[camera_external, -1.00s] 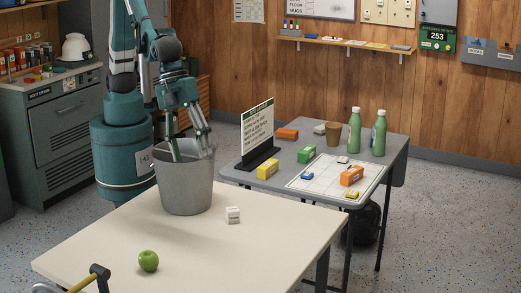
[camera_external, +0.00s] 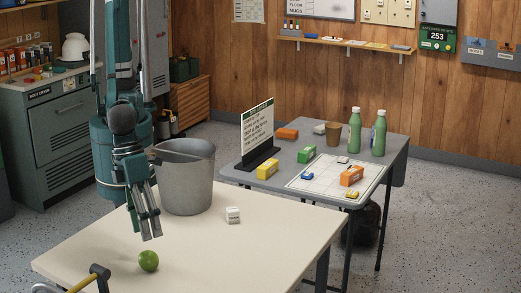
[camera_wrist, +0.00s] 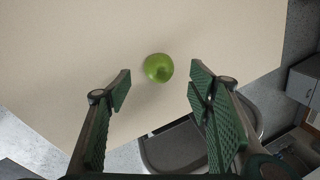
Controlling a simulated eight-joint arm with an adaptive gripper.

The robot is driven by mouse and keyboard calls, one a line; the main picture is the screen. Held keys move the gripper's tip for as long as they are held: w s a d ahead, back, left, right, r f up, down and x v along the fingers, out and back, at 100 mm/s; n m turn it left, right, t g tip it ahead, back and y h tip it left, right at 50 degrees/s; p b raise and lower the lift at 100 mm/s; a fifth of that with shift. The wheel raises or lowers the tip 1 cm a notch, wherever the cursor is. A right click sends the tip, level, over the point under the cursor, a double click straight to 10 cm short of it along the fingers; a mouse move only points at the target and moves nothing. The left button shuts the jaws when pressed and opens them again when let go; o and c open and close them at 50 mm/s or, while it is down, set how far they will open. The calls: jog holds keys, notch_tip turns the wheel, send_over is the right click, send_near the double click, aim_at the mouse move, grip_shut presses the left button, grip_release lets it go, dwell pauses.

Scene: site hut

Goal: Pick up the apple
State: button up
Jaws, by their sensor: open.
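The green apple (camera_external: 148,261) rests on the cream table near its front left in the external view. My gripper (camera_external: 148,232) is above the apple, pointing down, with a gap between the fingertips and the apple. In the wrist view the apple (camera_wrist: 158,67) lies just beyond the fingertips, between the lines of the two fingers. My gripper (camera_wrist: 160,80) is open and empty there, its fingers spread on either side.
A grey bucket (camera_external: 186,182) stands on the cream table (camera_external: 260,250) close behind my gripper. A small white block (camera_external: 233,215) sits right of it. A hammer (camera_external: 97,275) lies at the near left edge. The table's right part is clear.

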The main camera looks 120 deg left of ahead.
aim_at(146, 252)
jog(key=shift+s+d+f, duration=0.15)
jog(key=shift+d+f, duration=0.25)
jog(key=shift+d, duration=0.05)
jog(key=shift+x, duration=1.3)
jog(key=shift+f, duration=0.1)
jog(key=shift+b+x, duration=0.75)
jog(key=shift+x, duration=1.75)
jog(key=c, duration=1)
